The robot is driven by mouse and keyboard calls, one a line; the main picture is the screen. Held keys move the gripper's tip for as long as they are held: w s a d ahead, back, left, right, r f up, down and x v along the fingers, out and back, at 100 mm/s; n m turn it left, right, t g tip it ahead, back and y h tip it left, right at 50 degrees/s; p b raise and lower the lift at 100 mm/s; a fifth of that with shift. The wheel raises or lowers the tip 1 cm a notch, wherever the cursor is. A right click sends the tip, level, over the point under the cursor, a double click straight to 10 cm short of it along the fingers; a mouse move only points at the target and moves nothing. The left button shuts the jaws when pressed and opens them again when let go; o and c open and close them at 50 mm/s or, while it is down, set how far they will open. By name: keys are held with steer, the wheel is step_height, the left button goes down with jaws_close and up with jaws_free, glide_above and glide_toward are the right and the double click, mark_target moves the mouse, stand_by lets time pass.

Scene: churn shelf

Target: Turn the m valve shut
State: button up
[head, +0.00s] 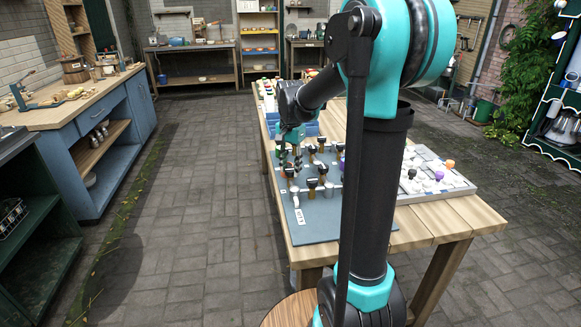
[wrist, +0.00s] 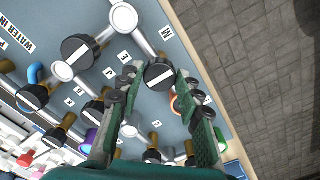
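A black valve knob with a white stripe (wrist: 160,73) sits between my fingertips in the wrist view. A small label that reads M (wrist: 166,33) is just above it, beside a white pipe. The stripe slants up to the right, roughly across that pipe. My gripper (wrist: 158,84) is open, with one green finger on each side of the knob; I cannot tell whether either touches it. In the head view my gripper (head: 291,153) is low over the left side of the grey valve board (head: 322,232), and the M knob cannot be made out there.
Another black knob (wrist: 81,50) is left of the M knob, with several more knobs and pipes around. The board lies on a wooden table (head: 432,222). A grey tray with small parts (head: 457,184) is to the right. Paving (wrist: 245,60) lies beyond the board's edge.

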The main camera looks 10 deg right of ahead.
mark_target(290, 169)
steer(key=o, duration=0.3)
step_height(290, 169, up, 12)
stand_by(0.6)
